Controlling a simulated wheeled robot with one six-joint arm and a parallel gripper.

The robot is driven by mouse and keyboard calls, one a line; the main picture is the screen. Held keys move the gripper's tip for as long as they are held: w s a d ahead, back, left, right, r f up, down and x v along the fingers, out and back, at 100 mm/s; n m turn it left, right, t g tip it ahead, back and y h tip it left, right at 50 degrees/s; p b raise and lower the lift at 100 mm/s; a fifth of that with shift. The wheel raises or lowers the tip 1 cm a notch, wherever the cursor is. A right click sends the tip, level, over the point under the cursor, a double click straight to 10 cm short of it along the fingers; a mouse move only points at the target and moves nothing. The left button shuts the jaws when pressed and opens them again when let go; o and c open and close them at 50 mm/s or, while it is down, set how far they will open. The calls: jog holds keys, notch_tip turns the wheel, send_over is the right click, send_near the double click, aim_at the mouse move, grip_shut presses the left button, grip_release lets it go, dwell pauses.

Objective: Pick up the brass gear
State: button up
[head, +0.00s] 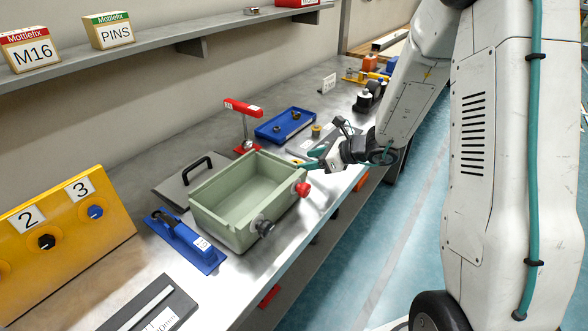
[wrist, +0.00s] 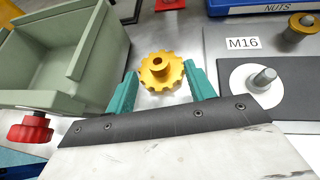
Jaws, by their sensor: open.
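The brass gear (wrist: 161,71), a toothed disc with a raised hub and a dark centre hole, lies flat on the metal bench in the wrist view. My gripper (wrist: 161,77) is open, with one teal finger on the left and one on the right of the gear. The gear shows between and slightly beyond the fingertips. I see no clear contact, and cannot tell the fingers' height above the bench. In the head view my gripper (head: 312,164) is low over the bench, right of the green box, and the gear cannot be made out clearly.
The green box (wrist: 24,77) with a red knob (wrist: 31,128) stands close on the left. A dark plate with a bolt (wrist: 263,78) and an M16 label (wrist: 242,43) lie on the right. The blue NUTS tray (wrist: 264,7) and a red base (wrist: 170,4) are behind.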

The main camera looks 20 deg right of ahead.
aim_at(296, 162)
jog(key=shift+x, duration=1.65)
jog(key=shift+s+a, duration=0.1)
grip_shut()
